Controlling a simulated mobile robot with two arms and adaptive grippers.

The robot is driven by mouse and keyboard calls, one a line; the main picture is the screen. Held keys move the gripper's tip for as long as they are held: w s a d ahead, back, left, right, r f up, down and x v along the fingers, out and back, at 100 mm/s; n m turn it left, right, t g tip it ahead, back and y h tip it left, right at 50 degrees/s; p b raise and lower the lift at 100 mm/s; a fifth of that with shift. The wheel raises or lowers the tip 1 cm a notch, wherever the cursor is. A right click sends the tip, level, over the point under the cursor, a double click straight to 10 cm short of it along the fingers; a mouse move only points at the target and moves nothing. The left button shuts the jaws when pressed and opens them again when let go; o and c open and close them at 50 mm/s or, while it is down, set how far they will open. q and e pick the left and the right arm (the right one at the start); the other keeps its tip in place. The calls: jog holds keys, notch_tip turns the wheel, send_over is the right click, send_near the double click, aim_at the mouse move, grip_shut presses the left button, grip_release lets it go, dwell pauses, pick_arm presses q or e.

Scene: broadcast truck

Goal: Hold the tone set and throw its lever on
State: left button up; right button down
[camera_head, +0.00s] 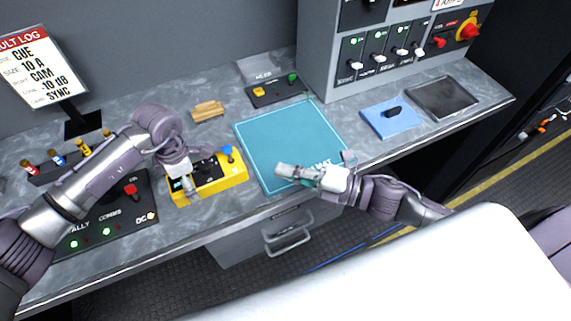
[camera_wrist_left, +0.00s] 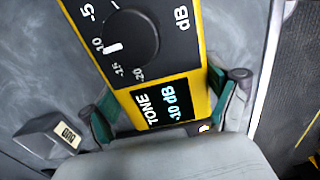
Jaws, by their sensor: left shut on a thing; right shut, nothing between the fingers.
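The tone set is a yellow box with a black face (camera_head: 236,174) on the counter, left of the teal mat. In the left wrist view the tone set (camera_wrist_left: 188,45) shows a round dB knob and a lit display reading TONE -10 dB. My left gripper (camera_head: 181,190) is shut on the tone set, with one finger on each side of its display end, as the left wrist view (camera_wrist_left: 168,102) shows. My right gripper (camera_head: 280,171) is shut and empty over the front of the teal mat (camera_head: 262,131).
A panel with a red switch (camera_head: 131,191) stands left of the tone set. A wooden block (camera_head: 208,111) lies behind it. A blue tray (camera_head: 391,118) and a dark tray (camera_head: 443,98) lie to the right. A small box with yellow and green buttons (camera_head: 274,91) stands behind the mat.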

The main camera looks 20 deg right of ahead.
pick_arm(q)
jog(key=o, duration=1.2)
jog(key=shift+c, duration=0.2)
jog(key=shift+r, duration=0.15)
